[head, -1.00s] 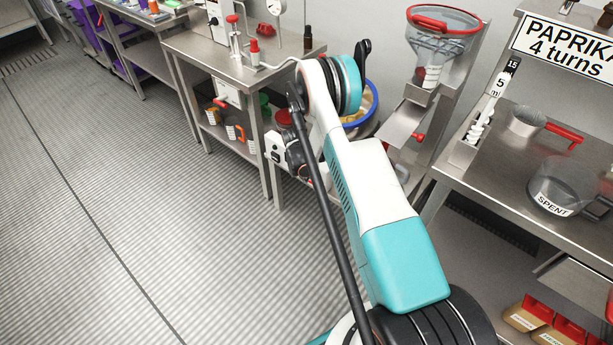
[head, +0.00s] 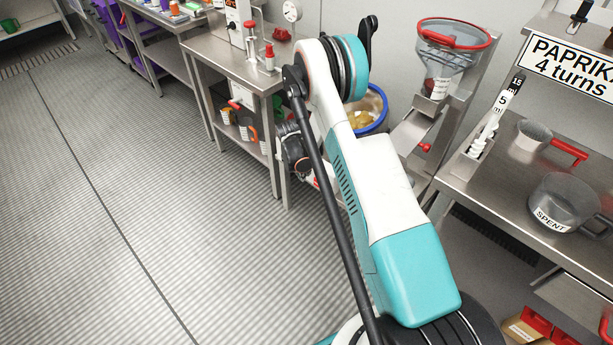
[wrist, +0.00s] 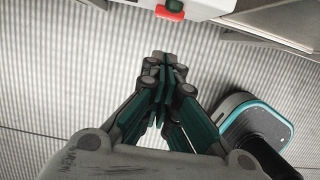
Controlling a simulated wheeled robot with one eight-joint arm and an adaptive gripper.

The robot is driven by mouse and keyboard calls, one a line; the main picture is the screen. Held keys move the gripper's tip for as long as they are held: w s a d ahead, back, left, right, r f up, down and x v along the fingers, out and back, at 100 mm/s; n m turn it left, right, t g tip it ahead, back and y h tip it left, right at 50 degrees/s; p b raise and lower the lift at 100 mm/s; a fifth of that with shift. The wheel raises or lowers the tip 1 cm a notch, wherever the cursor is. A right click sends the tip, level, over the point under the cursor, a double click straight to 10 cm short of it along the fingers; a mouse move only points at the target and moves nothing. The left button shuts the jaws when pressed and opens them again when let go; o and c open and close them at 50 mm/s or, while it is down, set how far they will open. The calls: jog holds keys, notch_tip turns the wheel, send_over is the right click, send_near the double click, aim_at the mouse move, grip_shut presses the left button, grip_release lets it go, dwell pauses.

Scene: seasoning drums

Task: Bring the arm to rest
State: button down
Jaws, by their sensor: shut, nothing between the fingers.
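My gripper (wrist: 163,68) shows in the wrist view with its fingers together and nothing between them. It hangs over the ribbed grey floor (wrist: 60,70), clear of any object. In the head view my white and teal arm rises from the lower right and folds over at its top. The gripper's fingers are hidden behind the arm there.
A steel table (head: 228,62) stands behind the arm, its lower shelf holding labelled scoops. A blue-rimmed drum (head: 376,108) and a hopper (head: 447,65) stand right of the arm. A steel bench (head: 500,185) bears a SPENT pot (head: 562,205). The floor at left is clear.

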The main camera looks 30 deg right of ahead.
jog(key=shift+a+r, duration=0.1)
jog(key=shift+r, duration=0.4)
